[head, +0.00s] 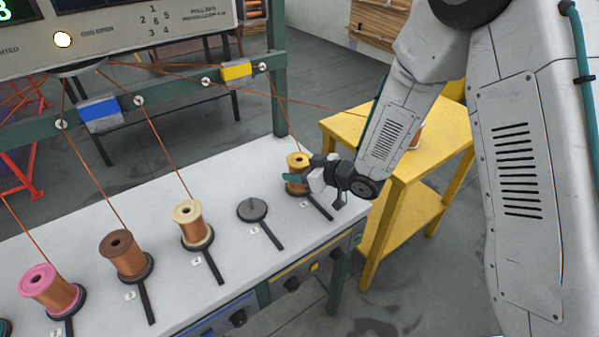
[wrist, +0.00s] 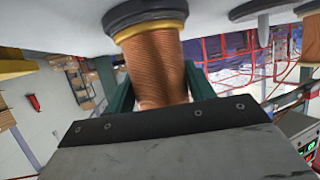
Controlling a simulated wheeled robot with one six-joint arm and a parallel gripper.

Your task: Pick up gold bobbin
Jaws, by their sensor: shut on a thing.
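The gold bobbin (head: 297,160) has a yellow top flange and copper wire around its body. It stands upright on the holder at the right end of the white table, with a copper wire running up from it. My gripper (head: 292,180) reaches in from the right and is shut on the bobbin's body. In the wrist view, which is upside down, the bobbin (wrist: 153,65) sits between the two green fingers of my gripper (wrist: 158,90). Its yellow flange and dark base disc show at the top of that view.
An empty holder (head: 252,209) is left of the gold bobbin. A cream bobbin (head: 192,224), a brown bobbin (head: 126,254) and a pink bobbin (head: 52,290) stand further left. A yellow side table (head: 430,153) stands to the right, behind my arm. A green frame post (head: 278,90) rises behind the bobbins.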

